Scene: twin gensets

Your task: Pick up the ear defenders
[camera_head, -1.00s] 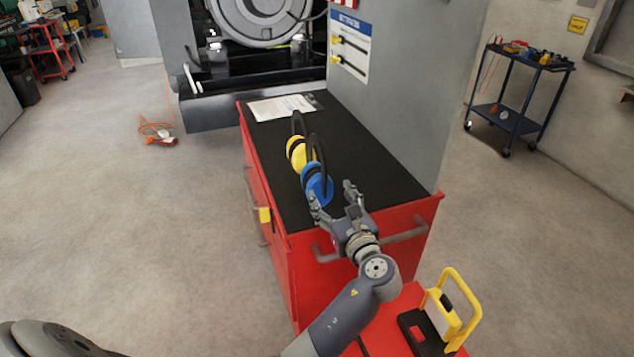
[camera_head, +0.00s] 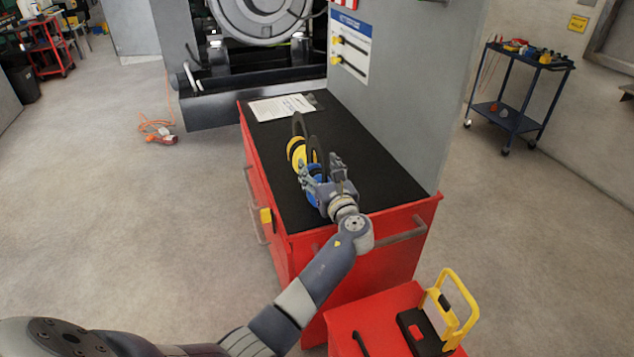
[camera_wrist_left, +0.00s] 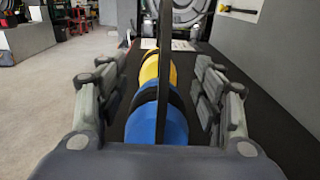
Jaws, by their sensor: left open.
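Ear defenders with blue cups (camera_head: 312,199) and a black headband stand on the black top of the red cabinet. Ear defenders with yellow cups (camera_head: 296,151) and a black headband stand just behind them. My left gripper (camera_head: 323,168) is over the blue pair and partly hides it in the head view. In the left wrist view its open fingers (camera_wrist_left: 161,85) stand on either side of the blue cups (camera_wrist_left: 157,124), with the black band upright between them. The yellow cups (camera_wrist_left: 152,70) show beyond. I cannot see contact. My right gripper is not in view.
The red cabinet (camera_head: 275,237) stands against a grey panel (camera_head: 405,90) on its right. Paper sheets (camera_head: 282,107) lie at the back of its top. A lower red surface at the front holds a yellow-handled object (camera_head: 457,300). Open floor lies to the left.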

